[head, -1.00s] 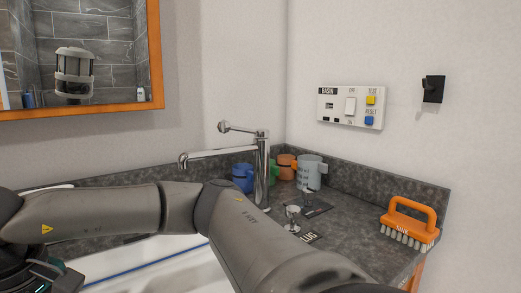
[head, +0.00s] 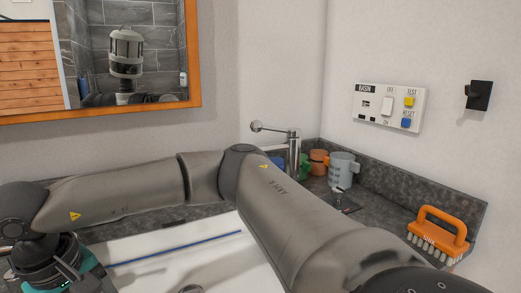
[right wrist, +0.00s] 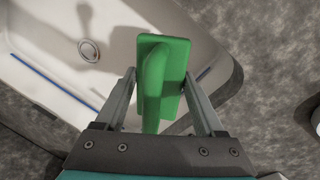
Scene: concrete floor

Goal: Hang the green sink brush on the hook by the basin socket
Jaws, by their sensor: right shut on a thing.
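The green brush (right wrist: 160,83) is between the fingers of my right gripper (right wrist: 159,76) in the right wrist view, above the basin. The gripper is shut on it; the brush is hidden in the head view. There, my right arm crosses from the lower right to its dark and teal wrist at lower left. The black hook (head: 479,95) is on the right wall, to the right of the white basin socket panel (head: 389,107) with its switch and its yellow and blue buttons. The hook is bare. My left gripper is not in view.
An orange brush (head: 438,232) stands on the dark counter at right, below the socket. Mugs, including a grey one (head: 342,169), stand in the corner behind my arm, by the tap (head: 293,150). The white basin (head: 215,262) lies below my arm. An orange-framed mirror (head: 196,50) hangs at left.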

